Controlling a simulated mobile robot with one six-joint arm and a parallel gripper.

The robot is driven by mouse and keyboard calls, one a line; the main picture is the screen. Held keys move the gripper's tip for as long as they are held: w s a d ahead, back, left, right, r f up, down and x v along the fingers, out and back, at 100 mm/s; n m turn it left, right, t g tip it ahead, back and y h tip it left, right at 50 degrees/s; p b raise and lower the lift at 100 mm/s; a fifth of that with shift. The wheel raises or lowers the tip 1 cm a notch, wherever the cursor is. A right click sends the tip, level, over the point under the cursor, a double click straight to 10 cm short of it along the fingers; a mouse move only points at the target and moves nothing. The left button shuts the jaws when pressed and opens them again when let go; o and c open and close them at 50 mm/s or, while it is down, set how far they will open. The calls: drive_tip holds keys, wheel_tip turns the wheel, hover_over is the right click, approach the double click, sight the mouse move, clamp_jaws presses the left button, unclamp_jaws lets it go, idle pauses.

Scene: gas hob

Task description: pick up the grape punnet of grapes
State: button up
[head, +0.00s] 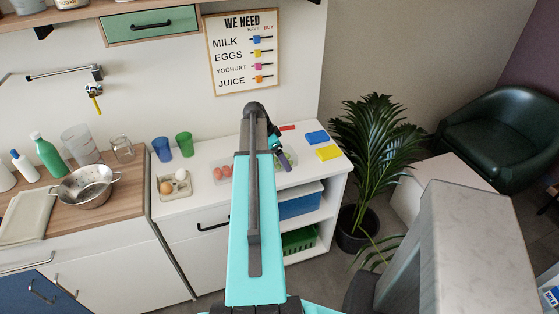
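A small clear punnet (222,174) with reddish round fruit stands on the white counter, just left of my arm. Its right side is close to or behind the arm. I cannot tell for sure whether the fruit is grapes. My gripper (284,160) is at the far end of my turquoise arm, over the counter to the right of the punnet. It is small and partly hidden by the arm's end, with purplish and greenish patches at its tip. I cannot tell whether its fingers are open or hold something.
An egg tray (175,185) is left of the punnet. Blue (162,149) and green (184,144) cups stand behind. Blue (317,137) and yellow (328,153) blocks lie at the counter's right end. A potted palm (375,150) stands beyond that end.

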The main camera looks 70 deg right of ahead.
drive_tip(key=c, duration=1.3)
drive_tip(key=shift+r, duration=0.15)
drive_tip(key=shift+r+p, duration=0.15)
drive_tip(key=shift+p, duration=0.2)
drive_tip(key=shift+r+b, duration=1.4)
drive_tip(key=shift+r, duration=3.6)
